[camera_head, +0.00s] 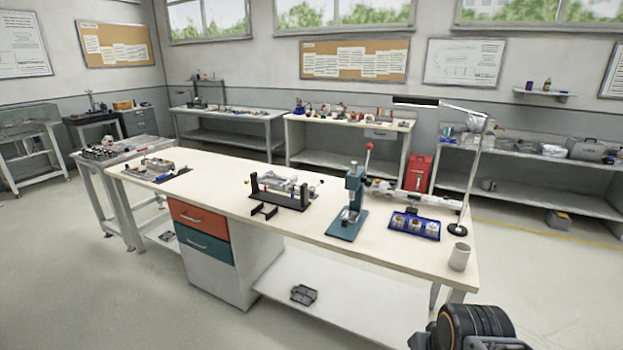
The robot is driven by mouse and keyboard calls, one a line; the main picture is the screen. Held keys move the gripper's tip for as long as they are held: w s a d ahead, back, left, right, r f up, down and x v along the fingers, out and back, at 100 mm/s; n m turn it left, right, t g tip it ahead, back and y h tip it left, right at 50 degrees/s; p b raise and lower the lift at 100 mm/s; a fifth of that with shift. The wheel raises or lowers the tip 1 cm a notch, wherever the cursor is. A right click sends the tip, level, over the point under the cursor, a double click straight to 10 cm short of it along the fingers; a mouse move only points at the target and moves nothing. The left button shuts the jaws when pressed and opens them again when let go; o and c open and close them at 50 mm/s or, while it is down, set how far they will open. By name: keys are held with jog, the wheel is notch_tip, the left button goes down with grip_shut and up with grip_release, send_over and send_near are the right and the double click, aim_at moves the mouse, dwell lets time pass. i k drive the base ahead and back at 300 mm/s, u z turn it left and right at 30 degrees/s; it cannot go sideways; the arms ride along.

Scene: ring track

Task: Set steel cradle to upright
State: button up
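A steel cradle (287,186) sits between two black end posts on a dark base, near the middle of the long pale workbench (235,205). At this size I cannot tell its exact tilt; it looks roughly level. A small round knob (312,188) shows by its right post. Part of my own arm shows at the lower right corner, well away from the cradle. My gripper's fingers are not in the picture.
A green lever press (352,200) stands right of the cradle, with a blue tray (414,226), a lamp and a grey cup (459,257) further right. A black bracket (263,211) lies in front of the cradle. Floor in front of the bench is clear.

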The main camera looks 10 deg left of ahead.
aim_at(290, 183)
jog(key=z, duration=1.5)
jog(key=i, duration=5.45)
jog(key=u, duration=4.3)
jog(key=i, duration=1.05)
jog(key=u, duration=0.05)
